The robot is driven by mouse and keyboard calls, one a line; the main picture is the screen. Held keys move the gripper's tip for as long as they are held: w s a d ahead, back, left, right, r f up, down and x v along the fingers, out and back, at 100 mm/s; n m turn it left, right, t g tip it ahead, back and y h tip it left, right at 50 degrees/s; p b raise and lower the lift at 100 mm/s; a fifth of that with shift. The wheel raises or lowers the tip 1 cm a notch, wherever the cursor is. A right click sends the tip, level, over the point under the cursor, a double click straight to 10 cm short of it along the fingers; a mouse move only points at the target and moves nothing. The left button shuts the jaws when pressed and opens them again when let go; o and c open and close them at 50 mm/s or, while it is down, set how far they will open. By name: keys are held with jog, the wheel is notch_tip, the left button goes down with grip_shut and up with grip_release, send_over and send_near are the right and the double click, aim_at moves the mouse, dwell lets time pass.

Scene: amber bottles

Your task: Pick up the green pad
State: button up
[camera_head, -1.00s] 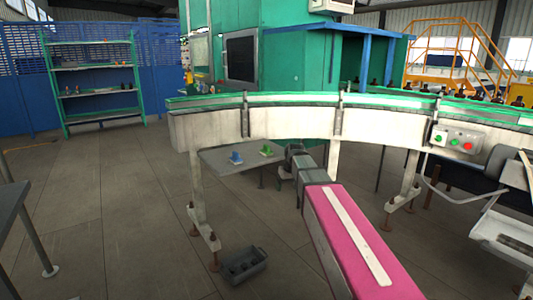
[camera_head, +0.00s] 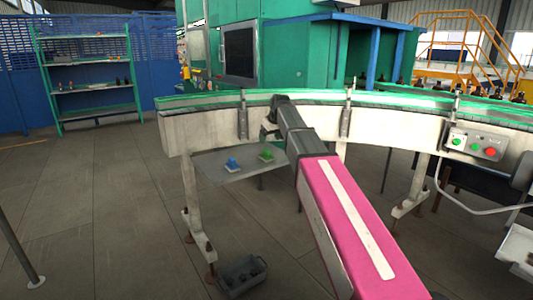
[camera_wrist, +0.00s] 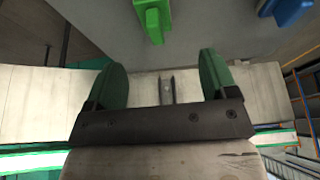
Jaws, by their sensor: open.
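The green pad (camera_head: 266,154) stands on a small grey table (camera_head: 212,173) under the curved conveyor. In the wrist view the green pad (camera_wrist: 152,18) is at the top, just left of centre and beyond my fingertips. My gripper (camera_wrist: 162,72) is open and empty, its two green-faced fingers wide apart. In the head view my gripper (camera_head: 269,134) is partly hidden by the wrist and sits close to the green pad, near the conveyor's side. I see no contact with the pad.
The conveyor (camera_head: 205,132) runs above the table. A dark grey crate (camera_head: 241,275) lies on the floor. Open floor is at left.

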aim_at(265, 149)
jog(key=x, duration=0.3)
jog(key=w+x, duration=0.1)
jog(key=x, duration=0.7)
jog(key=shift+w+a+r, duration=0.1)
jog(key=shift+w+r, duration=0.1)
jog(key=shift+r, duration=0.05)
jog(key=c, duration=1.1)
jog(key=shift+r, duration=0.15)
jog(key=shift+r, duration=0.65)
notch_tip(265, 149, up, 3)
jog(key=shift+f, duration=0.1)
jog(key=s+a+r, duration=0.6)
jog(key=s+a, duration=0.2)
jog(key=shift+a+r, duration=0.2)
jog(key=shift+r, duration=0.15)
